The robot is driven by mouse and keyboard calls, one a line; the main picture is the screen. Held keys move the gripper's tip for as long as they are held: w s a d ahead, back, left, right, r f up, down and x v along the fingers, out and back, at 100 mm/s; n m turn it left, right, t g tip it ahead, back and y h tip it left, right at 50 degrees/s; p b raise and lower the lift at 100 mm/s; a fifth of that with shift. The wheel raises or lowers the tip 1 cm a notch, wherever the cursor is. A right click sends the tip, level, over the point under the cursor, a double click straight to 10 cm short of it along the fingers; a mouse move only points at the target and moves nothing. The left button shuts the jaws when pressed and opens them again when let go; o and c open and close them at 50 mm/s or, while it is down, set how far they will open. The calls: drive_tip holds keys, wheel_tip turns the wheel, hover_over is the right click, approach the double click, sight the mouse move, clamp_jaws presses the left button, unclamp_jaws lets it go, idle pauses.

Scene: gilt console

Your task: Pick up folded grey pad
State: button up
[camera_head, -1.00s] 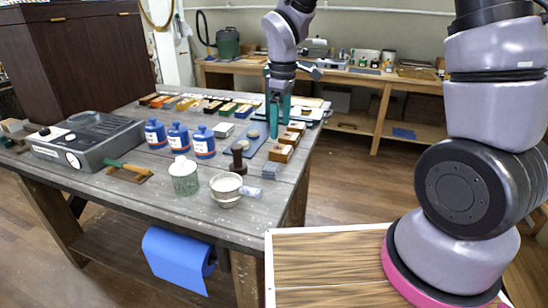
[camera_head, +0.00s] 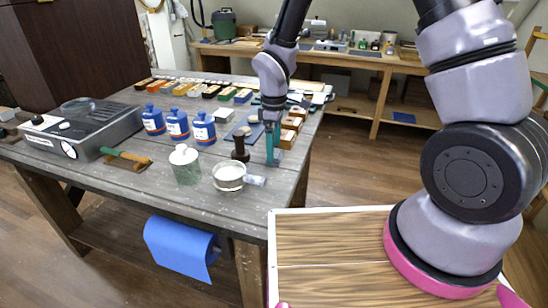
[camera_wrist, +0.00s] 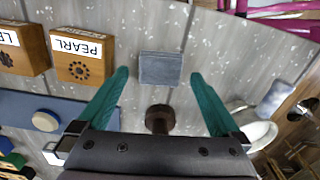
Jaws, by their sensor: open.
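The folded grey pad (camera_wrist: 160,68) lies flat on the grey worktop in the wrist view, a small dark grey block shape. My gripper (camera_wrist: 159,76) is open, with one teal finger on each side of the pad and a gap on both sides. The pad sits between the fingertips in the picture; how high the fingers are above it is hard to tell. In the head view my gripper (camera_head: 272,160) is low over the right part of the table, and the pad is hidden by the fingers there.
A dark brown knobbed tool (camera_wrist: 160,118) stands close by, in line with the gap between my fingers. Wooden label blocks (camera_wrist: 82,56) stand to the left in the wrist view.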

drive_tip(key=shift+f, duration=0.85)
drive_tip(key=c, duration=1.2)
drive_tip(key=shift+c, duration=0.2)
drive_tip(key=shift+r, duration=0.15)
wheel_tip(320, 180, up, 10)
drive_tip(key=o, duration=0.4)
drive_tip(key=c, duration=0.3)
